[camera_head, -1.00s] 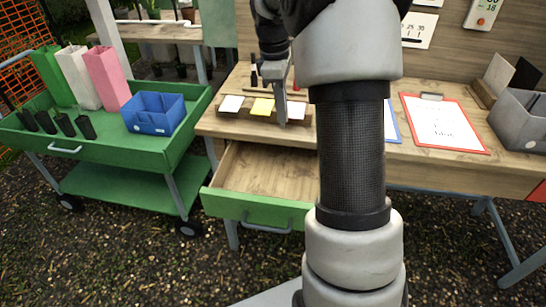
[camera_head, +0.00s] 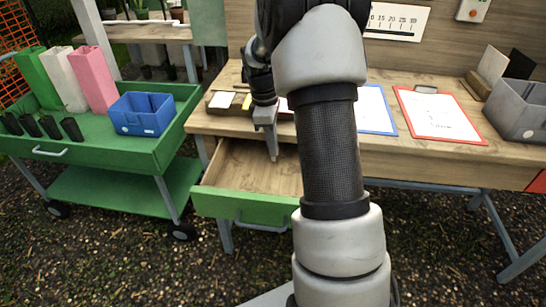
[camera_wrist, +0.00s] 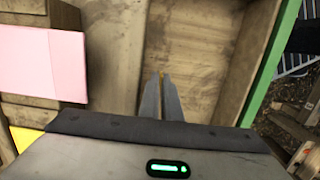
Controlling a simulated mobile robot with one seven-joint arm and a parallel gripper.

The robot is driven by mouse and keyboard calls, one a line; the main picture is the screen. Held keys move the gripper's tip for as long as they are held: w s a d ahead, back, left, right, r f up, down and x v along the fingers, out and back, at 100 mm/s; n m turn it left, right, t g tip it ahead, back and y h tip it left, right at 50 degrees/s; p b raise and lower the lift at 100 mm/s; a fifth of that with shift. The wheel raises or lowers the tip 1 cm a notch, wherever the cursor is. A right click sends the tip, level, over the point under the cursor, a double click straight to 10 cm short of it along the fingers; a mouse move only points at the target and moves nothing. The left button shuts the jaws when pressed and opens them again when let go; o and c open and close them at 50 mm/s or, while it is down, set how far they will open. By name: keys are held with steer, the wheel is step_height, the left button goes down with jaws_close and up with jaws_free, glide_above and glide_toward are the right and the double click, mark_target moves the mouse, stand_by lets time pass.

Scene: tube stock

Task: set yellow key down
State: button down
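My gripper (camera_head: 272,156) points down over the open drawer (camera_head: 245,165) at the front of the wooden bench. In the wrist view, its two fingers (camera_wrist: 162,82) are close together, with a tiny yellow bit, seemingly the yellow key (camera_wrist: 161,75), between the tips. Most of the key is hidden by the fingers, and it cannot be made out in the head view. The drawer's wooden floor (camera_wrist: 190,60) lies below the fingertips and looks bare where visible. A yellow card (camera_head: 246,101) sits on the bench behind the gripper, partly hidden by it.
A white card (camera_head: 222,100) and a pink card (camera_wrist: 42,62) stand beside the yellow one. Red-framed (camera_head: 438,115) and blue-framed (camera_head: 375,110) clipboards and a grey bin (camera_head: 520,108) are on the bench. A green cart (camera_head: 100,152) with a blue bin (camera_head: 142,113) stands left.

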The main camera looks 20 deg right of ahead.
step_height(320, 180, down, 4)
steer(key=shift+r+b, duration=0.1)
steer(key=shift+b, duration=0.25)
steer(key=c, duration=2.4)
jaws_free()
steer(key=shift+c, duration=0.2)
steer(key=shift+o, duration=0.8)
